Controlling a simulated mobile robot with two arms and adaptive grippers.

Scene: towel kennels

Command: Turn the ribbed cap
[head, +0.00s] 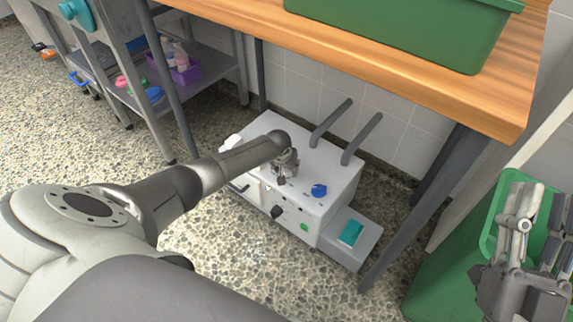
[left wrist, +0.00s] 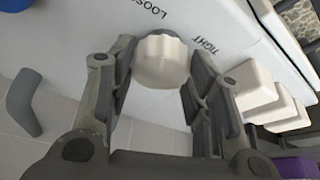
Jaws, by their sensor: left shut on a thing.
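The ribbed cap (left wrist: 161,61) is white with a scalloped edge and sits on a white surface printed LOOSE and TIGHT. My left gripper (left wrist: 160,75) has one finger on each side of the cap and is shut on it. In the head view my left gripper (head: 284,170) is down at the top of the white machine (head: 318,160), and it hides the cap there. My right gripper (head: 541,215) is at the right edge, its fingers apart and empty.
The machine has a blue knob (head: 319,190), a black knob (head: 277,213) and two grey pipes (head: 331,122) behind. A wooden table (head: 400,62) with a green tub (head: 420,28) overhangs it. A green bin (head: 440,275) stands at right. White blocks (left wrist: 250,87) lie near the left fingers.

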